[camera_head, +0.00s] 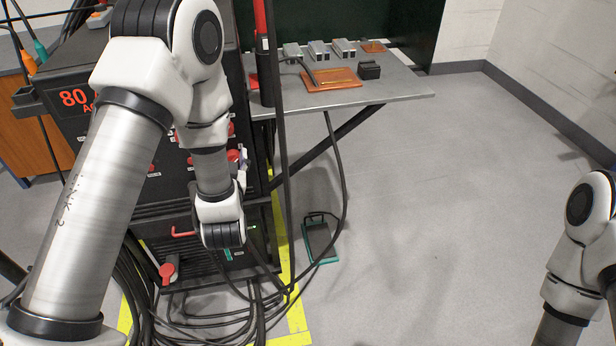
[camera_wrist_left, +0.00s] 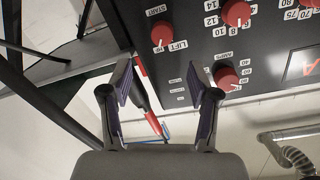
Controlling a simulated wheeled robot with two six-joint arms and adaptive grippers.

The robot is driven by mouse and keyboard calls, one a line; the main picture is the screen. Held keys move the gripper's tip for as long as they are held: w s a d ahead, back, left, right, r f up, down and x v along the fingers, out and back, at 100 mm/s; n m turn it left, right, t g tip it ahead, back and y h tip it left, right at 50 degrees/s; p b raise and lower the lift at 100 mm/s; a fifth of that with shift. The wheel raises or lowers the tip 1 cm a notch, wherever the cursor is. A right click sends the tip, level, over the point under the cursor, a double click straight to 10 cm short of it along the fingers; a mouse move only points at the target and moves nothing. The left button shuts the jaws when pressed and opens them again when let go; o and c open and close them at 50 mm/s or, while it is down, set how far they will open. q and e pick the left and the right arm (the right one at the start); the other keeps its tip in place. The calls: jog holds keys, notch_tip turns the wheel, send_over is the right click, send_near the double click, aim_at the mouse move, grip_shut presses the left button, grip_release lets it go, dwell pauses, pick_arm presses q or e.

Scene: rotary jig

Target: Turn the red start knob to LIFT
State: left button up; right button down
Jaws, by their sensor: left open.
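In the left wrist view the red start knob (camera_wrist_left: 161,33) sits on the black panel, between a START label and a LIFT label. A small white mark shows at its lower edge; I cannot tell its exact setting. My left gripper (camera_wrist_left: 160,77) is open, its two fingers apart and its tips below the start knob in the picture. Nothing is held between them. In the head view my left gripper (camera_head: 241,162) shows only slightly, at the right edge of the black machine (camera_head: 70,130), mostly hidden by my arm. My right gripper is out of view.
Other red knobs (camera_wrist_left: 236,13) (camera_wrist_left: 227,79) sit nearby on the panel. A red-and-black handle (camera_wrist_left: 146,105) shows between the fingers, farther back. A grey table (camera_head: 400,88) stands right of the machine. Black cables (camera_head: 255,310) lie below. The floor at right is open.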

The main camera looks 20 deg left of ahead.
pick_arm(q)
jog(key=shift+n+t, duration=0.3)
jog(key=x, duration=0.3)
jog(key=b+x, duration=0.1)
jog(key=x, duration=0.5)
jog(key=shift+a+f+b, duration=0.3)
jog(key=shift+a, duration=0.1)
jog(key=shift+d, duration=0.1)
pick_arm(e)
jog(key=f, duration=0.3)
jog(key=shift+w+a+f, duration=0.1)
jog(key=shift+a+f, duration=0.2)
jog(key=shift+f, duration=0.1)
pick_arm(q)
jog(key=c, duration=1.2)
